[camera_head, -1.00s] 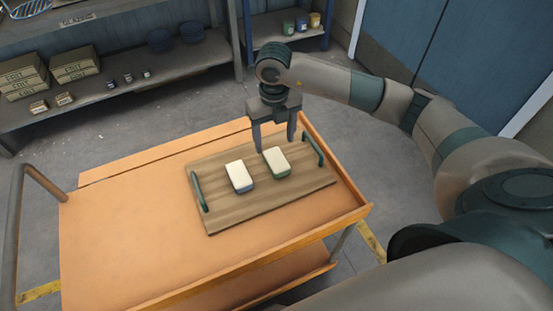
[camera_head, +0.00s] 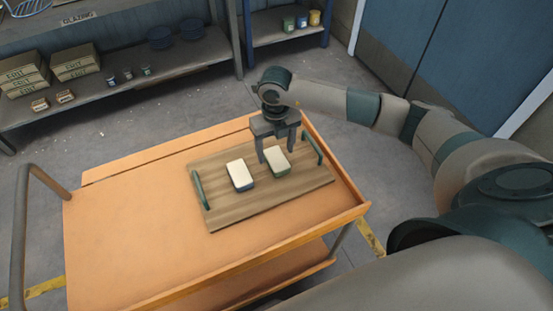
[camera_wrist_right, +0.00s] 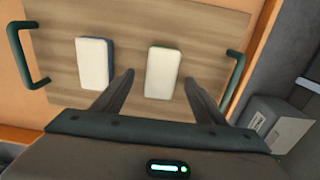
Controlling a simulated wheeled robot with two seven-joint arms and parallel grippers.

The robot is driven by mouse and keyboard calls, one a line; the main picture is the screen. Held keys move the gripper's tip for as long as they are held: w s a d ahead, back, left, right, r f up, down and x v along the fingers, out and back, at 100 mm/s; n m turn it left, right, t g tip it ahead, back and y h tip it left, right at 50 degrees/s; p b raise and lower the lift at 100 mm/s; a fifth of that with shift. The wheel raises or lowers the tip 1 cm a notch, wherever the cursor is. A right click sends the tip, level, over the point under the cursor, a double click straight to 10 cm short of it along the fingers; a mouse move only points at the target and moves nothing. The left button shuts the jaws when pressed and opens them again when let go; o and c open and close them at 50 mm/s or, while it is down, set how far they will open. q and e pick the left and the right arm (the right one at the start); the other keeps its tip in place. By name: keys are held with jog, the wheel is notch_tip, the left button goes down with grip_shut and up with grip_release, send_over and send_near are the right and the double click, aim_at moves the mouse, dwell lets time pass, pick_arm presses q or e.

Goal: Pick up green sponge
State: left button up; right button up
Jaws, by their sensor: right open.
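The green sponge (camera_head: 278,164) has a white top and green sides. It lies flat on the wooden tray (camera_head: 232,214), right of a similar sponge with blue sides (camera_head: 240,175). In the wrist view the green sponge (camera_wrist_right: 164,75) shows between the fingers. My right gripper (camera_head: 277,155) is open and points down at the far end of the green sponge, one finger to each side. I see no contact; the exact height of the fingertips is hard to tell. My left gripper is not in view.
The tray has two dark green handles (camera_head: 199,189) and lies on an orange cart (camera_head: 120,230) with a raised right edge. The cart's left part is clear. Shelves (camera_head: 190,62) with boxes and jars stand behind.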

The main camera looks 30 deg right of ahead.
aim_at(277, 158)
jog(key=shift+d+f+p, duration=0.1)
jog(key=shift+f+p, duration=0.5)
jog(key=shift+f, duration=1.25)
jog(key=shift+c, duration=0.6)
jog(key=c, duration=1)
